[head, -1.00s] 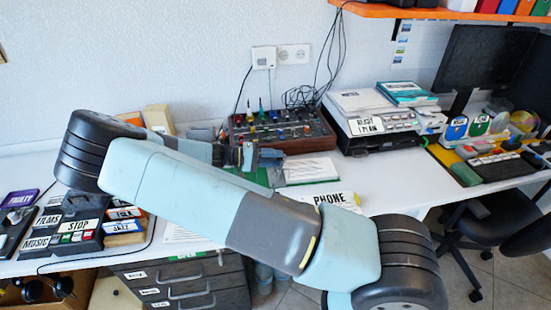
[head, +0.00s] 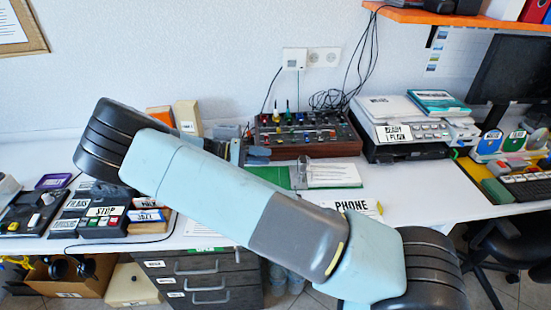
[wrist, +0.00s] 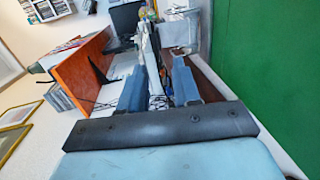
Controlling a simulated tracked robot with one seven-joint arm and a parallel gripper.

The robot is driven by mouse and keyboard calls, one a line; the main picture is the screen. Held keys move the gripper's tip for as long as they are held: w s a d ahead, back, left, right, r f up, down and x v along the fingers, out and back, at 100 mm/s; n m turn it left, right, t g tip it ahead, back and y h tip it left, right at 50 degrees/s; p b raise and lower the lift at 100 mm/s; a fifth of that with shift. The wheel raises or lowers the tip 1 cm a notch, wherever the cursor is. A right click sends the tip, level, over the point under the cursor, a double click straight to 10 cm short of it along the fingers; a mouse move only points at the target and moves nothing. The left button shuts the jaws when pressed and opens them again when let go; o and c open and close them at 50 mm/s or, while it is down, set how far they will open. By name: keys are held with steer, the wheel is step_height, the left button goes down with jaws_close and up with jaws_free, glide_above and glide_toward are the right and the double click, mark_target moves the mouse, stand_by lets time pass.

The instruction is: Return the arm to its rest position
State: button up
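My arm stretches across the head view from lower right to upper left, in front of the desk. My gripper shows in the wrist view (wrist: 158,88) as two blue-grey fingers standing apart, with no held object visible between them. In the head view the gripper is mostly hidden behind my arm, above the back part of the desk, left of the mixer box (head: 305,134).
Drawers (head: 205,280) stand below. An orange shelf (head: 460,19) hangs upper right. A chair (head: 500,245) stands at right.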

steer(key=shift+a+r, duration=0.1)
steer(key=shift+a, duration=0.7)
steer(key=s+d+r+g+y, duration=0.1)
steer(key=s+d+r+y, duration=0.4)
steer(key=d+r+y, duration=0.35)
steer(key=s+d+r+y, duration=0.45)
steer(key=d+r, duration=0.45)
steer(key=r, duration=0.3)
steer(key=s+d+r+t+y, duration=0.1)
steer(key=s+d+r+t, duration=0.1)
steer(key=s+r, duration=0.4)
steer(key=s+d+r+t+y, duration=0.2)
steer(key=s+r+t, duration=0.3)
steer(key=s, duration=0.8)
step_height(320, 180, up, 2)
steer(key=shift+s+d+n, duration=0.3)
steer(key=shift+d, duration=0.35)
